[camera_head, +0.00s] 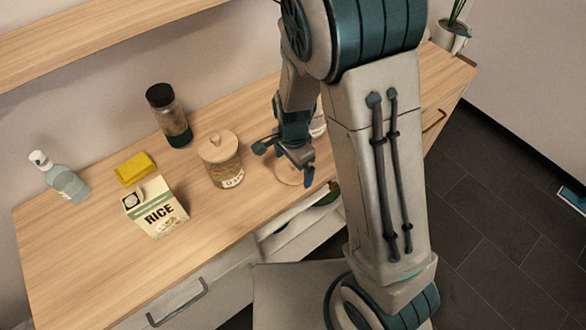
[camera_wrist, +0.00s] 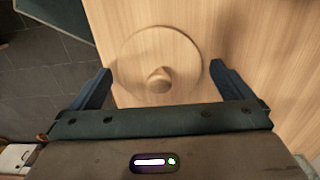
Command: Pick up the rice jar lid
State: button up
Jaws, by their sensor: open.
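A round, light wooden lid (camera_wrist: 138,52) with a raised knob (camera_wrist: 159,79) lies flat on the wooden counter in the wrist view. In the head view the lid (camera_head: 288,176) shows partly, behind and below my gripper (camera_head: 285,164). My gripper is open and empty; in the wrist view its two fingers (camera_wrist: 161,72) stand left and right of the lid, with the knob between them. A labelled jar (camera_head: 319,122) behind my arm is mostly hidden, so I cannot tell its contents.
A lidded glass jar (camera_head: 222,167) stands left of my gripper. An open drawer (camera_head: 300,232) juts out below the counter's front edge.

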jog(key=c, duration=0.9)
